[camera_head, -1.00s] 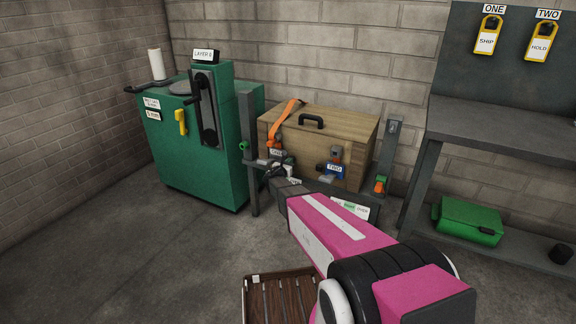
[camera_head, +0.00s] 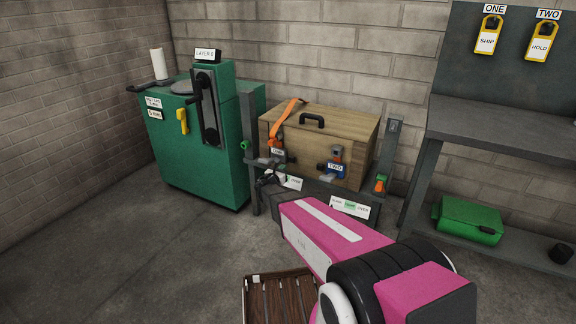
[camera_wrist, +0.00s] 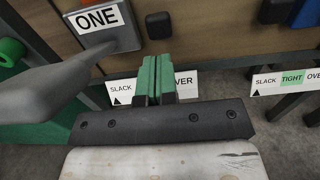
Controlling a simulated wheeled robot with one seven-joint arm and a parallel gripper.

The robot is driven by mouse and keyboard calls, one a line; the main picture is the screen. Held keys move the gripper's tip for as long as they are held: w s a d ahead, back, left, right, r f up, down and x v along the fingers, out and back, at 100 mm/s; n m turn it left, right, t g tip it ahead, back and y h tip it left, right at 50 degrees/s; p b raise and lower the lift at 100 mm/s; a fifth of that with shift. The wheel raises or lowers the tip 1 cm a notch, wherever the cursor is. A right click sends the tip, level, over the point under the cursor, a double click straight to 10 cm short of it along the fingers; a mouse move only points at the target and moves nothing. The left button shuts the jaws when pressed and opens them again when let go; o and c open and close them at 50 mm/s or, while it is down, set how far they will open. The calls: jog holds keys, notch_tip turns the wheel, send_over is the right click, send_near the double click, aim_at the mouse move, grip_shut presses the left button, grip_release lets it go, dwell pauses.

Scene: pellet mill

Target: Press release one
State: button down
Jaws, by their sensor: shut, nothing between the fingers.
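The unit marked ONE (camera_head: 278,152) sits at the crate's lower left front, below the orange strap (camera_head: 283,122). In the wrist view, the ONE label (camera_wrist: 97,18) is on a grey plate at upper left.
Unit TWO (camera_head: 335,167) is to the right on the same wooden crate (camera_head: 350,128), with its own SLACK, TIGHT, OVER card (camera_head: 350,206). Dark posts stand at both crate sides. A green machine (camera_head: 205,150) is left; a grey bench (camera_head: 500,130) is right. Floor at left is clear.

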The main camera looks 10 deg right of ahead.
jog(key=v, duration=0.6)
